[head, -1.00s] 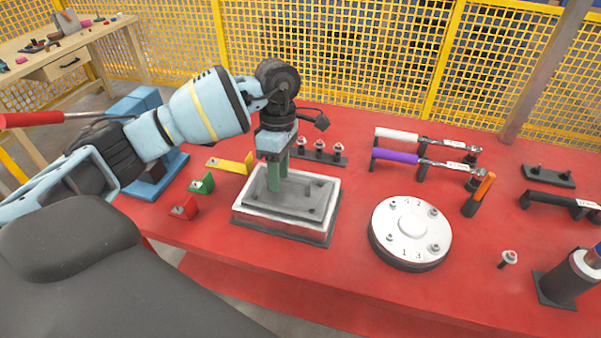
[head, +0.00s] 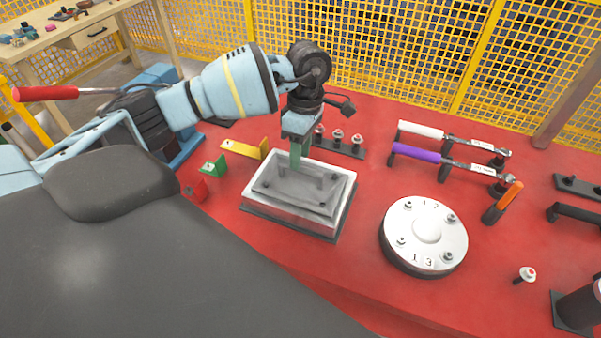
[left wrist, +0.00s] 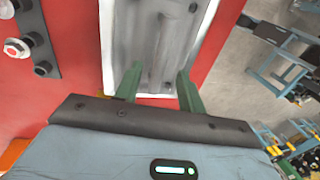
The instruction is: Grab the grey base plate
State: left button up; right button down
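The grey base plate (head: 290,190) is a flat rectangle with small dark holes, lying in a light-rimmed rectangular holder (head: 283,218) on the red table. In the left wrist view the plate (left wrist: 166,45) stretches away between the holder's light edges. My left gripper (head: 296,154) points down with green fingers at the plate's far side. In the left wrist view its fingers (left wrist: 158,85) are apart, with nothing visible clamped between them. Whether the fingertips touch the plate or holder, I cannot tell. My right gripper is not in view.
Red, green and yellow brackets (head: 243,148) stand left of the holder. A small bolt rack (head: 338,143) is behind it. Yellow mesh fencing (head: 400,60) closes the back.

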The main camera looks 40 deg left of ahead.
aim_at(301, 175)
pick_arm(q)
jog(key=f, duration=0.3)
jog(key=s+f, duration=0.1)
jog(key=shift+d+f+p, duration=0.1)
jog(key=shift+f+p, duration=0.2)
jog(key=shift+f, duration=0.1)
jog(key=shift+c, duration=0.3)
jog(key=shift+w, duration=0.1)
grip_shut()
jog(key=shift+r, duration=0.1)
